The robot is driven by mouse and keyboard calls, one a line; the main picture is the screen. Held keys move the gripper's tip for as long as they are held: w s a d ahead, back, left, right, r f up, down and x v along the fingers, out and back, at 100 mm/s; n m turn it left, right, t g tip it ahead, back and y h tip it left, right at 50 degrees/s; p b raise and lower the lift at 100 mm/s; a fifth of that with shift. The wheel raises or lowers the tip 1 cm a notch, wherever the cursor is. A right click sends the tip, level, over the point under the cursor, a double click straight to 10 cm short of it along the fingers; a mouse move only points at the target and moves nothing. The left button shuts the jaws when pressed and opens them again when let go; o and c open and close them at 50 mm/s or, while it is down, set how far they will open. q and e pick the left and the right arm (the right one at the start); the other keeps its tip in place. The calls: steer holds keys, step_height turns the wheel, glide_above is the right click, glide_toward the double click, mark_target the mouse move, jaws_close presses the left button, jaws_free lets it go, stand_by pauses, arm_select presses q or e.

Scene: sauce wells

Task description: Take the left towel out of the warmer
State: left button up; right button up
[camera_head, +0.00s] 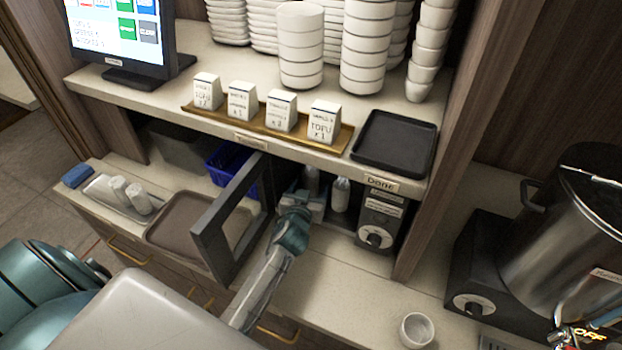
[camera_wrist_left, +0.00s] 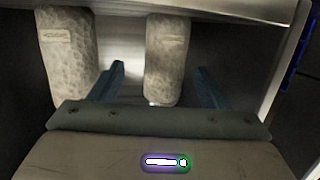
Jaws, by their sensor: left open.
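The warmer (camera_head: 375,225) is a dark box under the shelf with a dial, and its framed door (camera_head: 215,235) stands open. Two pale rolled towels stand inside: the left towel (camera_head: 312,178) and the right towel (camera_head: 340,194). My left gripper (camera_head: 300,192) is at the warmer's opening. The left wrist view looks reversed, with the blue bin at its right, so the left towel (camera_wrist_left: 166,55) is the right one there. It stands between the open fingers of my gripper (camera_wrist_left: 160,75). The other towel (camera_wrist_left: 70,55) is outside them. Contact is not clear. My right gripper is not in view.
A tray (camera_head: 103,189) with two rolled white towels (camera_head: 130,194) lies at the left. A brown tray (camera_head: 180,222) lies behind the door. A black tray (camera_head: 395,142) sits on the shelf by a "Done" label. A white cup (camera_head: 416,330) stands on the counter at the front right.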

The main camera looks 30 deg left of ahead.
mark_target(309, 184)
arm_select(q)
steer(key=w, duration=0.1)
steer(key=w+a+p, duration=0.1)
steer(key=w, duration=0.1)
steer(key=shift+w+a, duration=0.15)
steer(key=shift+a, duration=0.05)
steer(key=shift+w, duration=0.25)
steer(key=shift+w+f, duration=0.1)
steer(key=shift+f, duration=0.05)
steer(key=c, duration=1)
steer(key=shift+c, duration=0.4)
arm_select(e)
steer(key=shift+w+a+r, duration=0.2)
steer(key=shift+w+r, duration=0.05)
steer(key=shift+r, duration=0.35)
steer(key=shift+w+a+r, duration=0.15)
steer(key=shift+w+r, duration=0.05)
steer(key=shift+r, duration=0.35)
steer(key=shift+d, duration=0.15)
